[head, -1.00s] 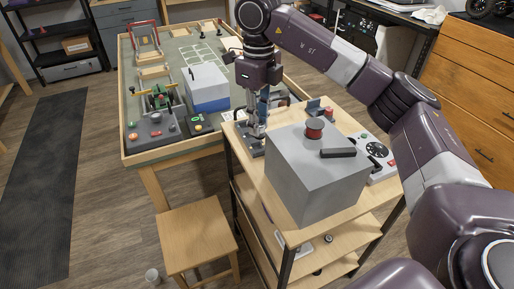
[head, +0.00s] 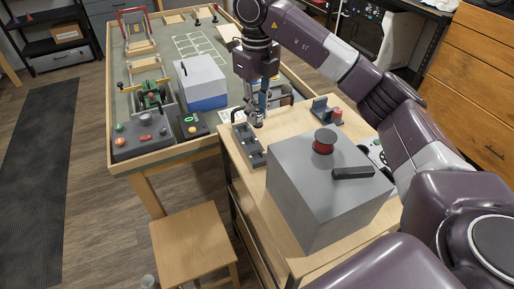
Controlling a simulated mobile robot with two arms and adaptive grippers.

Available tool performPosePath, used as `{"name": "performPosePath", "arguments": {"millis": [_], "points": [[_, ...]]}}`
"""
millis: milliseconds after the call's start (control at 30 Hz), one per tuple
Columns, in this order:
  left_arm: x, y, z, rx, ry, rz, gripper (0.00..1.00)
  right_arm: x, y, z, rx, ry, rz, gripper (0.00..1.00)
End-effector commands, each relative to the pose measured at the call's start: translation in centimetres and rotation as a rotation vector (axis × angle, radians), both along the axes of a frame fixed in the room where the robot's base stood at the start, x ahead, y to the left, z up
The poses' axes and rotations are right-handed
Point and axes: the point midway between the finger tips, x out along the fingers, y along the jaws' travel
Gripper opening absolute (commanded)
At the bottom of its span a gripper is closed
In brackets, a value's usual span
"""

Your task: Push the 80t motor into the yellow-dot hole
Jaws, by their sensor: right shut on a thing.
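My right gripper (head: 258,122) points down over the back left of the wooden cart, just behind and to the right of a dark grey rack (head: 247,150) with several recesses. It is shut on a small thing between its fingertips. The thing is mostly hidden and too small to identify, so I cannot tell by sight that it is the 80t motor. I cannot make out a yellow-dot hole. My left gripper is out of view.
A large bench (head: 158,155) with a blue-and-white box (head: 203,82) and control panels stands left. A wooden stool (head: 192,243) is in front.

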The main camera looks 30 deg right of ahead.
Motion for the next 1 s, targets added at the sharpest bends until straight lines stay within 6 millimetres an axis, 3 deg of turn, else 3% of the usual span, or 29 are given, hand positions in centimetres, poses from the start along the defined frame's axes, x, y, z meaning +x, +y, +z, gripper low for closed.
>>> {"name": "performPosePath", "arguments": {"millis": [33,133,300,533,800,1000], "points": [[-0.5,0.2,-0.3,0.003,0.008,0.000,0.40,-0.1,0.1,-1.5,0.002,0.006,0.002,0.00],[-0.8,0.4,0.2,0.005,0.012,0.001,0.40,-0.2,0.0,-3.6,0.000,0.006,0.002,0.00],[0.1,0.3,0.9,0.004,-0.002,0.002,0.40,-0.1,0.0,-7.3,0.000,0.003,0.001,0.00],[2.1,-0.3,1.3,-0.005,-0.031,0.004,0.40,0.0,0.0,-9.3,0.000,0.001,0.002,0.00],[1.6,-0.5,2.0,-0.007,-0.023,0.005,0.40,-0.1,0.0,-12.9,0.001,0.003,0.001,0.00],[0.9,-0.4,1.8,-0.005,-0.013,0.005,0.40,0.1,0.0,-13.3,-0.001,-0.001,0.002,0.00]]}}
